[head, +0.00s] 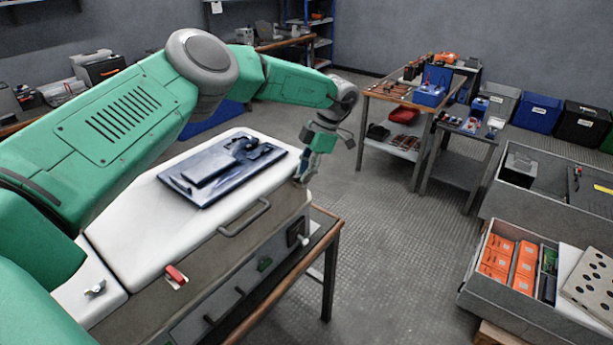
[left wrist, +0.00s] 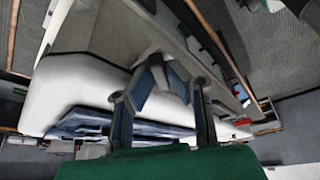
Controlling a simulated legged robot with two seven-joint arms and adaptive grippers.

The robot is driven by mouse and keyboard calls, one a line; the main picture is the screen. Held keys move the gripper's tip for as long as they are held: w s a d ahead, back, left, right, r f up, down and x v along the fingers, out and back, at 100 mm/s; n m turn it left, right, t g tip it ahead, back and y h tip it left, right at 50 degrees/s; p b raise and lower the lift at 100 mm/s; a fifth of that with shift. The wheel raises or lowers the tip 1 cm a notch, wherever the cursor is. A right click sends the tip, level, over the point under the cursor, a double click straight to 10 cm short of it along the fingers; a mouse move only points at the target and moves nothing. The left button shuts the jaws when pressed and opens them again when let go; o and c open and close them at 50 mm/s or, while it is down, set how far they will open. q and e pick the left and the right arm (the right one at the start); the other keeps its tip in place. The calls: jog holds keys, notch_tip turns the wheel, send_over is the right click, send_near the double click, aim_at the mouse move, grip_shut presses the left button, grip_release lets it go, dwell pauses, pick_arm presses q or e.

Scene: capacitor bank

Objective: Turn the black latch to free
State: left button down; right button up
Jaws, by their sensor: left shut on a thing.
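The white-lidded case (head: 140,210) stands on a bench in the head view. My left gripper (head: 302,176) reaches over to the right end of its lid edge. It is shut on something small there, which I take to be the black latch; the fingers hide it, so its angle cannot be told. In the left wrist view the blue-padded fingers (left wrist: 165,68) close at the edge between the white lid (left wrist: 85,90) and the grey case side. A red latch (head: 176,275) sits on the front lid edge nearer me. My right gripper is not in view.
A blue tray-like panel (head: 221,170) with dark parts lies on the lid. A grey handle (head: 244,217) sticks out from the lid's front. A small silver latch (head: 96,288) is at lower left. Tables (head: 390,95) and grey bins stand right; the floor (head: 390,250) between is clear.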

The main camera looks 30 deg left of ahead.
pick_arm(q)
jog(key=n, duration=0.1)
jog(key=n+h, duration=0.1)
jog(key=n, duration=0.1)
jog(key=n+b, duration=0.1)
jog(key=shift+w+a+r+n+h, duration=0.15)
jog(key=shift+a+n+h, duration=0.1)
jog(key=shift+n+h, duration=0.05)
jog(key=shift+g, duration=0.3)
jog(key=c, duration=1.6)
grip_release()
jog(key=shift+d, duration=0.1)
